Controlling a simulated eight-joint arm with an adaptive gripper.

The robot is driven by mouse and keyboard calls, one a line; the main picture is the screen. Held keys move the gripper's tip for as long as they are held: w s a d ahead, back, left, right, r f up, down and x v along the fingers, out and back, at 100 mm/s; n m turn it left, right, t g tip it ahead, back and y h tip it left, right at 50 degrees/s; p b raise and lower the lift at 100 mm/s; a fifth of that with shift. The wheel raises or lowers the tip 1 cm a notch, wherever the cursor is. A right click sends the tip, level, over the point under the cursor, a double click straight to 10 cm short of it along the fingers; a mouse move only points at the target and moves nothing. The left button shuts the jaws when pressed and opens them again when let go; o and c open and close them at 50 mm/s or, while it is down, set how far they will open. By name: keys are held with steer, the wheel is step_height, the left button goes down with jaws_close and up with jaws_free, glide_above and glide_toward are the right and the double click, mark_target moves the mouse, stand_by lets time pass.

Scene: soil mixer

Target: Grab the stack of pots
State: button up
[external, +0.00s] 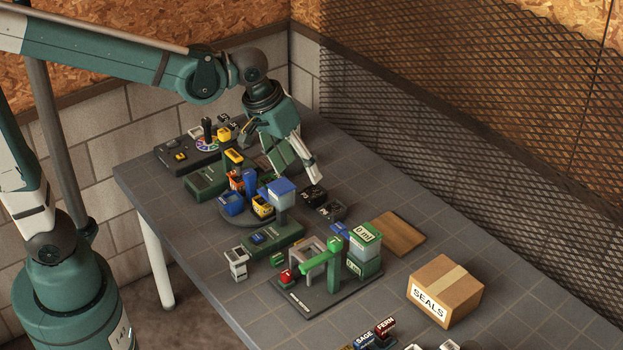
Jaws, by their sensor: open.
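My gripper (281,158) is open above the far part of the grey table, its fingers pointing down and spread. No object shows clearly between them. I cannot tell for certain which thing is the stack of pots. Two small black square pieces, a farther one (314,195) and a nearer one (331,211), lie on the table just below and right of the right finger, apart from it. Small containers labelled SAGE (364,340) and FERN (385,328) stand at the bottom edge, partly cut off. The area behind my gripper is partly hidden.
A round carousel (234,213) with coloured bins stands below my gripper. A green dispenser station (322,262), a brown board (398,233) and a SEALS carton (444,291) lie nearer. Mesh runs along the right. Bare table lies between carton and mesh.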

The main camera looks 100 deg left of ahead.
steer(key=a+f+n+g, duration=0.1)
steer(key=a+f+n, duration=0.3)
steer(key=a, duration=0.9)
steer(key=a+f+n+g, duration=0.1)
steer(key=a+f+n, duration=0.3)
steer(key=a, duration=0.9)
steer(key=s+a+f+n, duration=0.2)
steer(key=s+a+f, duration=0.1)
steer(key=a+f, duration=0.2)
steer(key=s+a+f+n+g+h+p, duration=0.1)
steer(key=s+a+f+n, duration=0.1)
steer(key=a, duration=0.7)
steer(key=s+a+f+n, duration=0.1)
steer(key=s+a+f, duration=0.3)
steer(key=a+f, duration=0.3)
steer(key=shift+s+a+f+n+g+h, duration=0.3)
steer(key=shift+a+f+n, duration=0.05)
steer(key=shift+a+n, duration=0.05)
steer(key=shift+s+a+f, duration=0.3)
steer(key=shift+a+f, duration=0.05)
steer(key=shift+a, duration=0.05)
steer(key=shift+f, duration=1.25)
